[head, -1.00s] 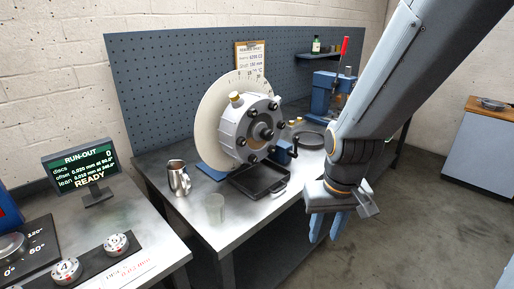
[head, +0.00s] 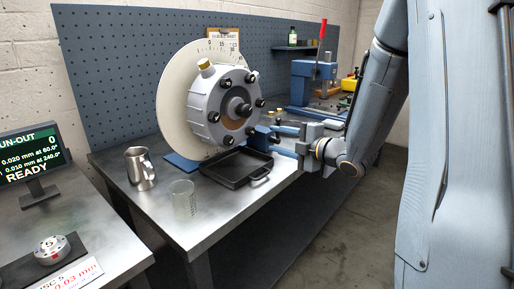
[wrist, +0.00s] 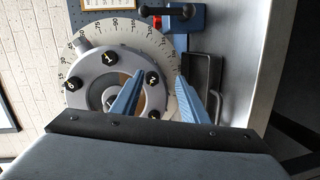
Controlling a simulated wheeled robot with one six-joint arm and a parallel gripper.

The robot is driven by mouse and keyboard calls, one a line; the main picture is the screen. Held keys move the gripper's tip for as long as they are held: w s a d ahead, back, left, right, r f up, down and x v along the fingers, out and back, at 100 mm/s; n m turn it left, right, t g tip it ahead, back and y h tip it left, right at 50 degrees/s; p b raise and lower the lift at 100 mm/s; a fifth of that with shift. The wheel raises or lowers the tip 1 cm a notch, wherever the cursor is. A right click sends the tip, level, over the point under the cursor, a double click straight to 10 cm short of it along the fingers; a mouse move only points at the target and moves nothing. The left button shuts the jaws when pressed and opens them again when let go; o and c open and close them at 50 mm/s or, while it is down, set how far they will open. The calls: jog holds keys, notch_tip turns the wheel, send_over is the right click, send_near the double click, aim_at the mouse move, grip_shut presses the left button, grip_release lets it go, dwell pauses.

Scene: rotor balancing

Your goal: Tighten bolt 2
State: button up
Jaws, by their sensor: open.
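Bolt 2 (wrist: 152,77) is a black bolt head with a pale number, on the face of the round grey rotor hub (head: 222,100). In the head view it appears to be the lower-right bolt (head: 250,130). In the wrist view my gripper (wrist: 160,75) is open and empty, with bolt 2 appearing between the two blue fingertips; the remaining distance to it is unclear. In the head view my gripper (head: 285,145) points left toward the lower right of the hub.
A black tray (head: 235,182) lies below the rotor. A metal jug (head: 142,170) and a clear beaker (head: 184,200) stand to its left. A pale graduated disc (head: 172,100) is behind the hub. The run-out screen (head: 30,153) reads READY. A red-handled blue press (head: 302,82) stands at the back.

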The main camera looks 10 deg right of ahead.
aim_at(253, 132)
jog(key=w+a+n+y, duration=0.1)
jog(key=w+a, duration=0.1)
jog(key=w+a+n+y, duration=0.2)
jog(key=w+a, duration=0.1)
jog(key=shift+w+a+r, duration=0.15)
jog(key=shift+r, duration=0.05)
dwell(0.4)
grip_shut()
